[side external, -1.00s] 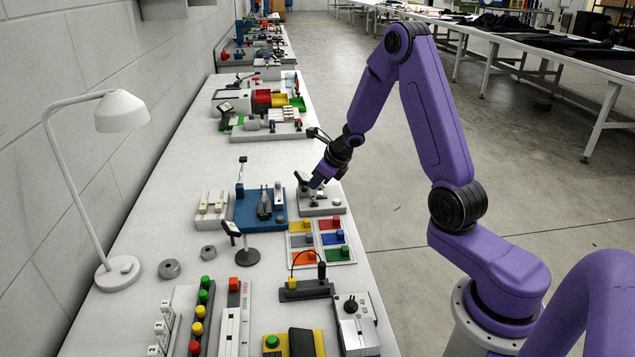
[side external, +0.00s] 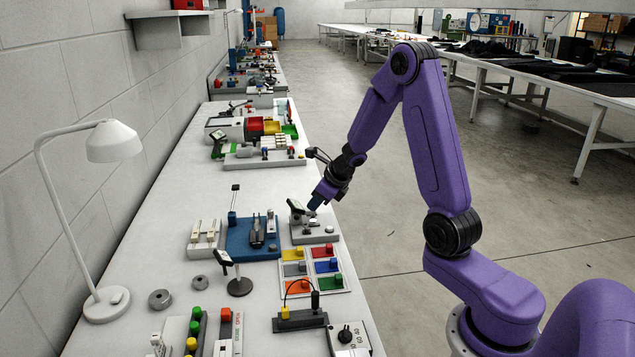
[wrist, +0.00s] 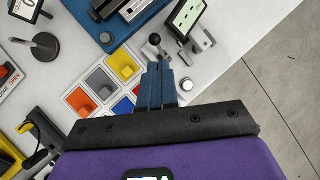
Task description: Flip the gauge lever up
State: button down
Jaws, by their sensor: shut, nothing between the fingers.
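The gauge unit is a grey base (side external: 318,232) on the near right edge of the bench, with a tilted dark-framed display (side external: 297,207).
A blue fixture (side external: 253,238) stands left of the gauge. A tray of coloured blocks (side external: 311,269) lies in front of it, and a small display on a round stand (side external: 239,287) is nearby. The bench beyond the gauge is fairly clear, and open floor lies to the right.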

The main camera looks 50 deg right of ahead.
jog(key=s+a+r, duration=0.3)
jog(key=r, duration=0.7)
jog(key=shift+s, duration=0.25)
dwell(0.4)
jog(key=shift+a, duration=0.1)
jog(key=s+a+f+n+g+y, duration=0.1)
jog(key=s+a+n+g+y, duration=0.1)
jog(key=s+a+n, duration=0.5)
jog(key=s+a+n+g+y, duration=0.1)
jog(key=s+a+n+g, duration=0.15)
jog(key=a+n, duration=0.95)
jog(key=s+n+g+h, duration=0.2)
jog(key=s+n, duration=1.8)
jog(key=n, duration=0.6)
jog(key=shift+s+d+f+n+h, duration=0.3)
jog(key=shift+d+f+h, duration=0.1)
jog(key=shift+f, duration=0.05)
